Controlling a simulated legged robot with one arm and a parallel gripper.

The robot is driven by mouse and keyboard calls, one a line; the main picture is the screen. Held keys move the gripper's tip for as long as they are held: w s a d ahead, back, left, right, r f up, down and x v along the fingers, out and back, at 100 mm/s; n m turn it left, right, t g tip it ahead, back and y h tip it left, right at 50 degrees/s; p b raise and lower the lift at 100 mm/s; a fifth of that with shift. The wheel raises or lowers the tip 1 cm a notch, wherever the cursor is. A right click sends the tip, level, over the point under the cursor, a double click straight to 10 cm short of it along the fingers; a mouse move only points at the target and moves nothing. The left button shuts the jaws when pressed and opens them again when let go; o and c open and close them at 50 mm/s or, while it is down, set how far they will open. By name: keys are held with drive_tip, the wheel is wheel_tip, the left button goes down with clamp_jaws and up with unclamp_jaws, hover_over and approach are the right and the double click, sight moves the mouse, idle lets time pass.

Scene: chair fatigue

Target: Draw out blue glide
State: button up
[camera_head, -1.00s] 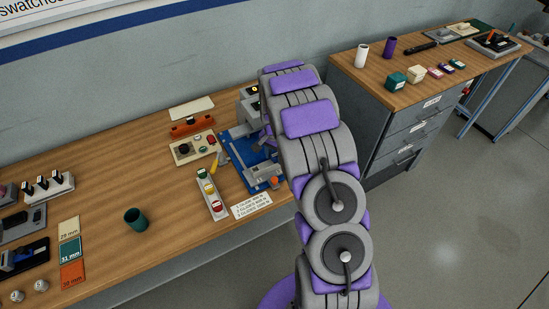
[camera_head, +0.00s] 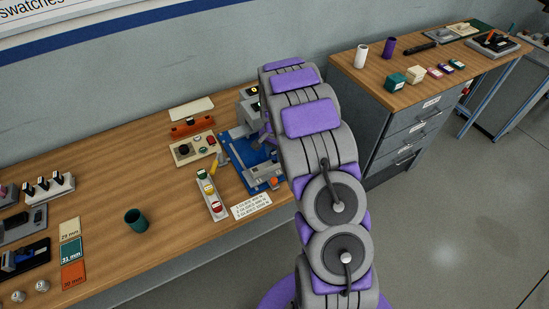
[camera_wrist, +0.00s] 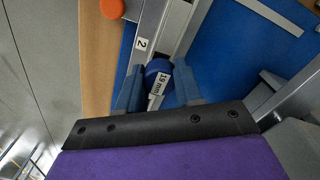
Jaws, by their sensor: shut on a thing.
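The blue glide (camera_wrist: 158,70) shows in the wrist view between my two fingers, with a white label reading "19 mm" beside it. My gripper (camera_wrist: 158,92) is shut on the blue glide. The glide is at a grey metal rail marked "2" (camera_wrist: 170,28), and I cannot tell whether it is still seated there. In the head view, the blue fixture (camera_head: 245,158) stands on the wooden bench. My arm hides its right side, my gripper and the glide there.
An orange knob (camera_wrist: 112,8) is near the rail. A strip of coloured buttons (camera_head: 210,195), a control box (camera_head: 194,148) and a printed card (camera_head: 251,205) lie around the fixture. A green cup (camera_head: 135,221) stands on the open bench to the left.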

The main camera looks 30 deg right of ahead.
drive_tip(key=shift+r+p, duration=0.55)
drive_tip(key=shift+r, duration=0.9)
drive_tip(key=shift+r+p, duration=0.8)
drive_tip(key=shift+r, duration=1.2)
